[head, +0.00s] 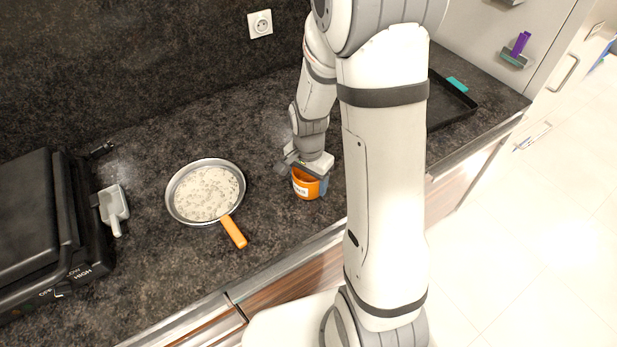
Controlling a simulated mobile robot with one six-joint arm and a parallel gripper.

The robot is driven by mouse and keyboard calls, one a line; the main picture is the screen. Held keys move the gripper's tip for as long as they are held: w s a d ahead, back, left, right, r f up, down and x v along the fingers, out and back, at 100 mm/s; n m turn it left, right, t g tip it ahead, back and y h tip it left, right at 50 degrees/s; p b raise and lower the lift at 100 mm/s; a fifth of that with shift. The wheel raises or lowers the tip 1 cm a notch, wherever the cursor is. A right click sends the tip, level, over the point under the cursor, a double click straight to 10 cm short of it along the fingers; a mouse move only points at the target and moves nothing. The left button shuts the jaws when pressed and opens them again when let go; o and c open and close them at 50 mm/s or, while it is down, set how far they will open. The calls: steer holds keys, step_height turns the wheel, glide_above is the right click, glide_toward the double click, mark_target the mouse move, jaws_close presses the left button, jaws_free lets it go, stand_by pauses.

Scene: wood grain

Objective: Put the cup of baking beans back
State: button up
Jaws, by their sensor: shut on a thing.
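An orange cup (304,186) with a white label stands upright on or just above the dark counter, right of the pan; I cannot tell whether it touches the counter. My gripper (308,178) comes down on it from above and is shut on it. The gripper hides part of the cup's rim, and I cannot make out what is inside. A round pan (207,192) with an orange handle lies to the left, filled with a pale, speckled layer.
A black appliance (40,225) stands at the left, with a light grey scoop-like thing (114,204) beside it. A dark tray (450,104) lies at the right behind my arm. A wall socket (260,23) is at the back. Counter behind the pan is clear.

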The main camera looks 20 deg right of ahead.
steer(key=shift+f, duration=0.15)
steer(key=o, duration=1.2)
steer(key=shift+c, duration=0.2)
step_height(320, 180, up, 11)
steer(key=s+r+n+t, duration=0.1)
steer(key=s+r+n, duration=0.4)
steer(key=s, duration=0.2)
steer(key=s+a+r+n+t, duration=0.1)
steer(key=s+r+n+t, duration=0.1)
steer(key=s+r+n, duration=0.3)
steer(key=shift+s+a+n+b, duration=0.2)
steer(key=shift+s+n+b, duration=0.15)
steer(key=shift+s, duration=0.75)
